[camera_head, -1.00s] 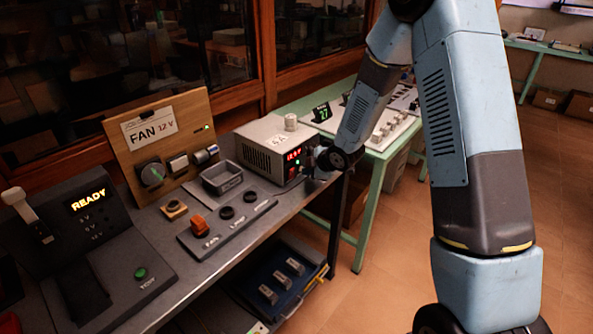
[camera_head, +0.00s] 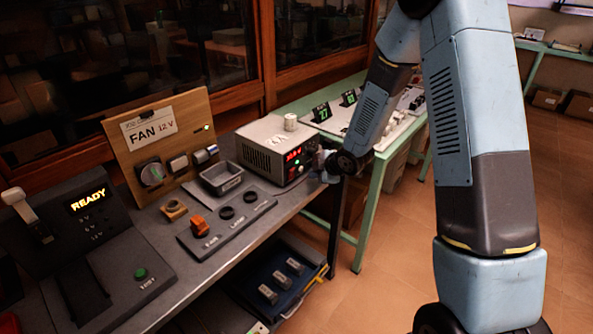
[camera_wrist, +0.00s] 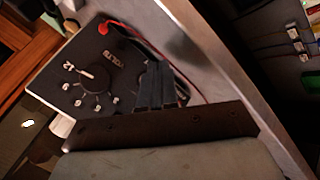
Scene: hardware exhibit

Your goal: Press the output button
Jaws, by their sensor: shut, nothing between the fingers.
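The grey power supply (camera_head: 262,147) stands at the right end of the bench. Its dark front has a red lit display (camera_head: 294,153) and a small green spot (camera_head: 296,163) below it. I cannot tell for sure which part is the output button. My gripper (camera_head: 322,160) is just right of this front, partly hidden by my wrist. In the wrist view my shut, empty dark fingers (camera_wrist: 157,78) point toward the dark panel (camera_wrist: 70,70). A dial knob (camera_wrist: 97,77) with numbers shows left of them. The fingers hide part of the panel; contact cannot be told.
A red plug (camera_wrist: 104,28) with a red wire is on the panel. A wooden fan board (camera_head: 150,140), a grey tray (camera_head: 220,178), a switch panel (camera_head: 225,218) and a READY console (camera_head: 95,250) stand to the left. A green table (camera_head: 375,165) is behind my forearm.

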